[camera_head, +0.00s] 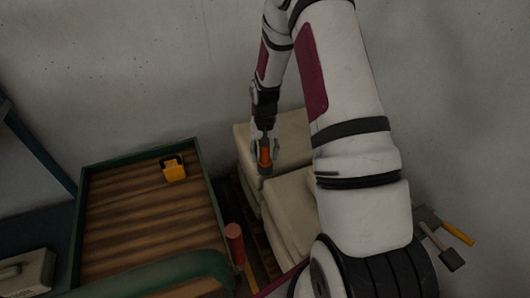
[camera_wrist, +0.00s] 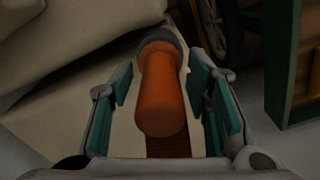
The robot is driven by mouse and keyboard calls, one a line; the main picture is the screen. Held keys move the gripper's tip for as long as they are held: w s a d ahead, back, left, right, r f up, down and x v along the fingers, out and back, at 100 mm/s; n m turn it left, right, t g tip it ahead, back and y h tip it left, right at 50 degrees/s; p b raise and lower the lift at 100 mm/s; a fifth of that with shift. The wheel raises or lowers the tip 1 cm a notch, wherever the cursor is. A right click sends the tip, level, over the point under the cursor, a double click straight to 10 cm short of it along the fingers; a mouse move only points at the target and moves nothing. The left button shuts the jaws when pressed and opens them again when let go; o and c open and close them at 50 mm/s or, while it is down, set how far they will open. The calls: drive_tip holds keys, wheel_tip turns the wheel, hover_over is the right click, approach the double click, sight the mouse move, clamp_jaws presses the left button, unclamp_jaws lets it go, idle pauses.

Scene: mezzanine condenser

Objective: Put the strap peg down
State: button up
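The strap peg (camera_wrist: 160,95) is an orange, rounded cylinder with a dark collar at its far end. In the wrist view it lies between the teal pads of my gripper (camera_wrist: 160,78). The pads sit close on both sides near the fingertips, with narrow gaps lower down, and my gripper appears shut on it. In the head view the peg (camera_head: 265,157) is small and roughly upright between the fingers of my gripper (camera_head: 266,148), over the pale sacks (camera_head: 290,205). I cannot tell whether its dark lower end touches a sack.
A green-rimmed wooden tray (camera_head: 194,146) at left holds a yellow, dark-topped item (camera_head: 173,169). A red-headed tool (camera_head: 234,236) stands between tray and sacks. Yellow- and dark-handled tools (camera_head: 446,236) lie at right. A wall is behind. The wrist view shows a wheel (camera_wrist: 212,30) near the fingertips.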

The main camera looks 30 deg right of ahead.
wheel_tip(320, 180, up, 12)
drive_tip(key=p, duration=0.3)
drive_tip(key=shift+r, duration=0.1)
drive_tip(key=s+a+r+n, duration=0.2)
drive_tip(key=s+a+r, duration=0.4)
drive_tip(key=r, duration=0.4)
drive_tip(key=s+a+r+n, duration=0.1)
drive_tip(key=s+a+r, duration=0.3)
drive_tip(key=s+r, duration=0.5)
drive_tip(key=s+a+r+n, duration=0.1)
drive_tip(key=s+a+r, duration=0.1)
drive_tip(key=s, duration=0.8)
drive_tip(key=s+a+r+n, duration=0.2)
drive_tip(key=s+a, duration=0.2)
drive_tip(key=s, duration=0.6)
drive_tip(key=shift+s+r+n+t, duration=0.15)
drive_tip(key=shift+r+n+t, duration=0.15)
drive_tip(key=shift+t, duration=0.1)
